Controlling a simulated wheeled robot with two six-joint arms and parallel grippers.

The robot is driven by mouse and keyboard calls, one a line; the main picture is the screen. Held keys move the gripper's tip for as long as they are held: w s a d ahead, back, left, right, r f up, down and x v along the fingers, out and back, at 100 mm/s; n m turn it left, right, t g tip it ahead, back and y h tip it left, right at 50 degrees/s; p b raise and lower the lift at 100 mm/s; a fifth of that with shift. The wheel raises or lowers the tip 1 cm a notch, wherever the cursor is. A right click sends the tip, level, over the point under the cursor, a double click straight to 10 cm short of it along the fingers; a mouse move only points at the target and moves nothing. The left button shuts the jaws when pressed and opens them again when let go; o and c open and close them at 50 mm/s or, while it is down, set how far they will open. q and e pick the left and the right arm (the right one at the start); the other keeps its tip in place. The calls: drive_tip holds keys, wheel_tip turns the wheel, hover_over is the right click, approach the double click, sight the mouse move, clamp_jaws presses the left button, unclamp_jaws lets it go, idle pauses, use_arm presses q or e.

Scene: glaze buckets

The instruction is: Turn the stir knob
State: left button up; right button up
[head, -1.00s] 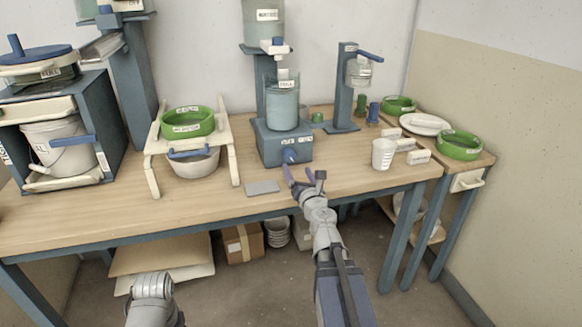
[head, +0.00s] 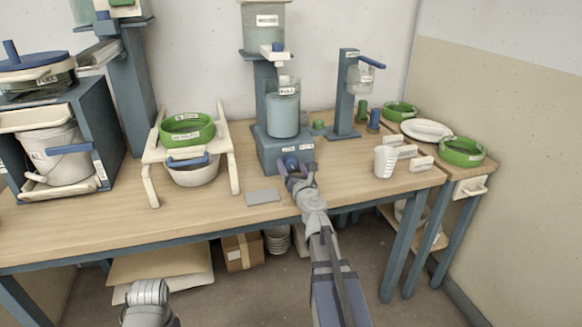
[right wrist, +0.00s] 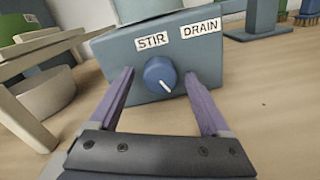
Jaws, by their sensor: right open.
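The stir knob (right wrist: 160,75) is a round blue knob with a white pointer line in the right wrist view. The line slants down to the right. The knob sits on the front of a blue-grey base box (right wrist: 115,65), under a STIR label (right wrist: 151,41), with a DRAIN label (right wrist: 200,29) to the right. My right gripper (right wrist: 160,92) is open, its purple fingers on either side of the knob with gaps visible. In the head view the right gripper (head: 297,172) is at the box front (head: 268,152) and partly covers the knob.
A glaze bucket (head: 283,112) stands on the base box. A grey plate (head: 263,196) lies to the left near the table edge. A white cup (head: 385,161) stands to the right. A cream rack (head: 233,160) with a green sieve (head: 187,130) is further left.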

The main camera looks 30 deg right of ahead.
clamp_jaws()
idle(0.5)
drive_tip(key=shift+n, duration=0.3)
drive_tip(key=n, duration=1.2)
drive_tip(key=shift+n+b, duration=0.3)
drive_tip(key=shift+n, duration=0.1)
drive_tip(key=n, duration=0.6)
drive_tip(key=shift+n+t, duration=0.3)
drive_tip(key=n, duration=0.6)
drive_tip(key=shift+y, duration=0.3)
drive_tip(key=shift+s+n, duration=0.1)
drive_tip(key=shift+n, duration=0.2)
